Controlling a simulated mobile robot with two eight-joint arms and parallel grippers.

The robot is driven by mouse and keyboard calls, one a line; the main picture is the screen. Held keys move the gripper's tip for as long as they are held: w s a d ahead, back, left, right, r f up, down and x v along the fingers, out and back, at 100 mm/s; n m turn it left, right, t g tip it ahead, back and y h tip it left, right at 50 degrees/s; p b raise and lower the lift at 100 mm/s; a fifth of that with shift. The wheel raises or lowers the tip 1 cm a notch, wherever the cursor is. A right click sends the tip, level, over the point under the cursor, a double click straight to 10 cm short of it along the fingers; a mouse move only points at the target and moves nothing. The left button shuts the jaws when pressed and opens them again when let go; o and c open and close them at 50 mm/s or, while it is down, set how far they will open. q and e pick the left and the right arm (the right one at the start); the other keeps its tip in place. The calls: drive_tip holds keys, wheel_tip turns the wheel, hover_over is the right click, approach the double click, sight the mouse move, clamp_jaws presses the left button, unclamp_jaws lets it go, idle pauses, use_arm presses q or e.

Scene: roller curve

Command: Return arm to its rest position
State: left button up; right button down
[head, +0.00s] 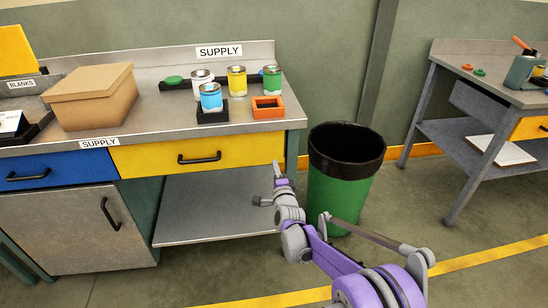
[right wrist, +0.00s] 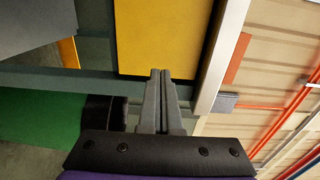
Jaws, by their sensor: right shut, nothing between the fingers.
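My right arm, purple and grey, reaches in from the bottom right of the head view. Its right gripper (head: 276,166) is in front of the right end of the supply bench (head: 140,131), near the yellow drawer (head: 200,155). In the right wrist view the two grey fingers of the right gripper (right wrist: 160,74) are together with nothing between them. The yellow drawer front (right wrist: 165,35) shows beyond the fingertips there. I cannot tell the exact gap between fingers and bench. My left gripper is not in view.
A green bin (head: 335,195) with a black liner stands right of the gripper, behind the arm. The bench carries a cardboard box (head: 92,98), several paint cans and an orange tray (head: 268,107). A second bench (head: 490,85) stands at right, with open floor between.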

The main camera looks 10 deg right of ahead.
drive_tip(key=s+d+n+g+y, duration=0.1)
drive_tip(key=s+n+g, duration=0.75)
drive_tip(key=s, duration=1.65)
drive_tip(key=s+d+f+n+g, duration=0.1)
drive_tip(key=s+f+n+g, duration=0.15)
drive_tip(key=s, duration=0.65)
drive_tip(key=s+d+f+n+g+h, duration=0.1)
drive_tip(key=s+d+f+n, duration=0.2)
drive_tip(key=s, duration=0.6)
drive_tip(key=s+f+n+g, duration=0.2)
drive_tip(key=s+n, duration=0.2)
drive_tip(key=s, duration=0.5)
use_arm(q)
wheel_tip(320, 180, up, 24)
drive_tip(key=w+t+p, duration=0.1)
drive_tip(key=p, duration=2)
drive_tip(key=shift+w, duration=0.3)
use_arm(e)
wheel_tip(320, 180, up, 23)
drive_tip(key=w+t, duration=0.1)
drive_tip(key=w, duration=0.1)
drive_tip(key=shift+w, duration=0.2)
